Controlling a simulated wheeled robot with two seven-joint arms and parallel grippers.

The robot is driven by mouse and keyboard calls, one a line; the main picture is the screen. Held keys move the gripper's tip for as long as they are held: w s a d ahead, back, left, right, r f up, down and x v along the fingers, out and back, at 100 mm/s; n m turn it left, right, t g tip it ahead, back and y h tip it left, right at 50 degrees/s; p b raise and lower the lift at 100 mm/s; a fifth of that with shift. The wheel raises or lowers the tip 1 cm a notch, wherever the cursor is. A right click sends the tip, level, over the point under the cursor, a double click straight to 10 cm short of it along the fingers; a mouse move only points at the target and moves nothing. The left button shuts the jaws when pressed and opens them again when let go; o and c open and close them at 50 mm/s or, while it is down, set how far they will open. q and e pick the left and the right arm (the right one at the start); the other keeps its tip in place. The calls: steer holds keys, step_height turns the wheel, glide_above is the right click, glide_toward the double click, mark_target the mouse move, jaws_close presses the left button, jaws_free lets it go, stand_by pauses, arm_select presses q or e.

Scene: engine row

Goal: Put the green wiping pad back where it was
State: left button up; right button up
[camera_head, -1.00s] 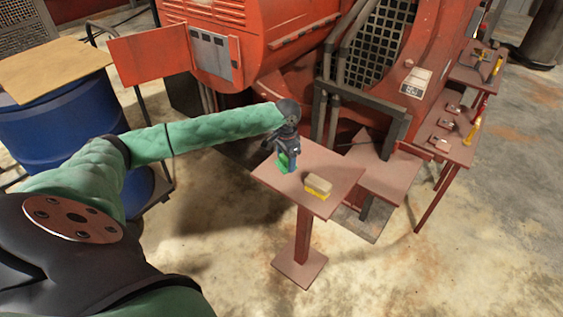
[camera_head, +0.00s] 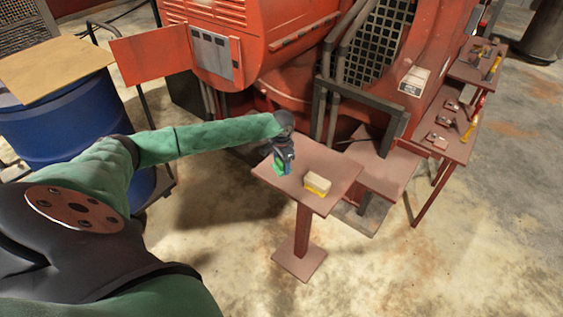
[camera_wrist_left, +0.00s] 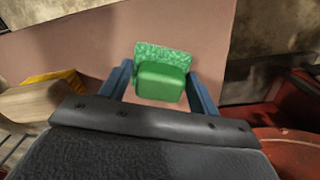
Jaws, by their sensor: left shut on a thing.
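The green wiping pad (camera_wrist_left: 161,75) is between the two blue fingers of my left gripper (camera_wrist_left: 160,85) in the left wrist view. The gripper is shut on it. In the head view my left gripper (camera_head: 284,164) points down over the left part of a small red-brown pedestal table (camera_head: 322,163), and the green pad (camera_head: 279,168) shows at its fingertips. I cannot tell whether the pad touches the tabletop. My right gripper is not in view.
A yellow and tan block (camera_head: 317,185) lies on the same table, right of the gripper. Red machinery (camera_head: 270,60) stands behind. Shelves with several tools (camera_head: 455,120) are at the right. A blue drum (camera_head: 60,125) stands at the left.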

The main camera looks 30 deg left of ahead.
arm_select(q)
steer(key=o, duration=0.9)
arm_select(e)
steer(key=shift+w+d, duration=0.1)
arm_select(q)
steer(key=shift+r, duration=0.25)
step_height(320, 180, up, 10)
steer(key=b, duration=0.4)
steer(key=shift+r+b, duration=0.25)
steer(key=shift+b, duration=0.05)
steer(key=shift+r, duration=0.55)
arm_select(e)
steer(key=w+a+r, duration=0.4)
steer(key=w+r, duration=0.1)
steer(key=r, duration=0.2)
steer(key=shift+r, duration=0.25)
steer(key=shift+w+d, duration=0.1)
